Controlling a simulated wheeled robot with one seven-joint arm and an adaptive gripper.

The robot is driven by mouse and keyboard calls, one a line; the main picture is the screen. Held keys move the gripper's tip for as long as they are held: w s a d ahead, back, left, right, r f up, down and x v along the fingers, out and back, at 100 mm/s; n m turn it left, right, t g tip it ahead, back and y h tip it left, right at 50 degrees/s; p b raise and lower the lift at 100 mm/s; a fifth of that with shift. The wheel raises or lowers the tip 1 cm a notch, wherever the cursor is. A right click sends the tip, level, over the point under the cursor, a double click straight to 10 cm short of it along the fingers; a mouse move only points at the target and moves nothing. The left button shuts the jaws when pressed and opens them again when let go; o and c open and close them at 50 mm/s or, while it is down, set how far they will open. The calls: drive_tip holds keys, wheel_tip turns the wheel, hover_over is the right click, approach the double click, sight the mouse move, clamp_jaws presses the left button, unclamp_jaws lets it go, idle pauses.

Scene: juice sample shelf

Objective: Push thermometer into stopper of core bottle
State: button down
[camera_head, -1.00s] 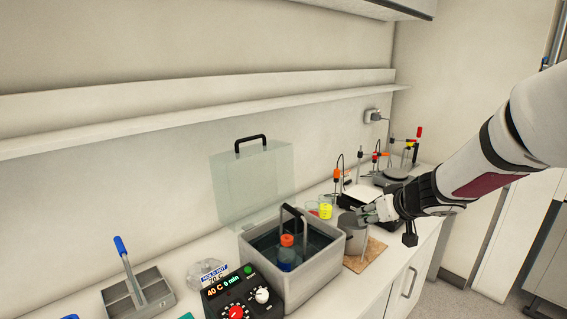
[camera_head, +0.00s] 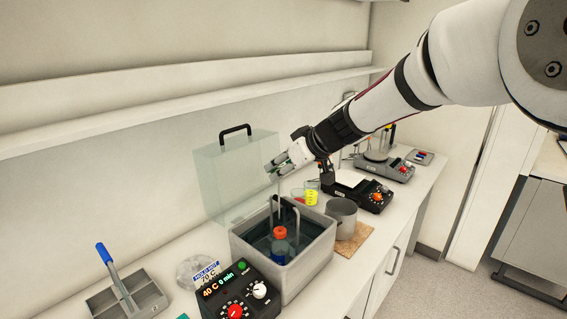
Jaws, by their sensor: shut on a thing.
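The core bottle (camera_head: 279,249), with a blue body and an orange-red stopper (camera_head: 280,232), stands upright in the open grey water bath (camera_head: 315,262). A dark hoop handle rises beside it in the bath. My gripper (camera_head: 277,167) is above the far side of the bath, pointing down-left, clear of the stopper.
A clear lid (camera_head: 236,176) with a black handle stands behind the bath. A grey pot (camera_head: 342,216) sits on a brown mat at the right, near a yellow-marked beaker (camera_head: 311,195). A control box (camera_head: 238,294) and a grey tray (camera_head: 127,298) are at the front left.

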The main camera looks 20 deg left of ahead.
sight(279, 193)
drive_tip(key=shift+w+f+b, duration=0.1)
drive_tip(key=shift+f+b, duration=1)
drive_tip(key=shift+f, duration=0.35)
drive_tip(key=shift+r, duration=0.1)
drive_tip(key=shift+s+p, duration=0.25)
drive_tip(key=shift+p, duration=0.7)
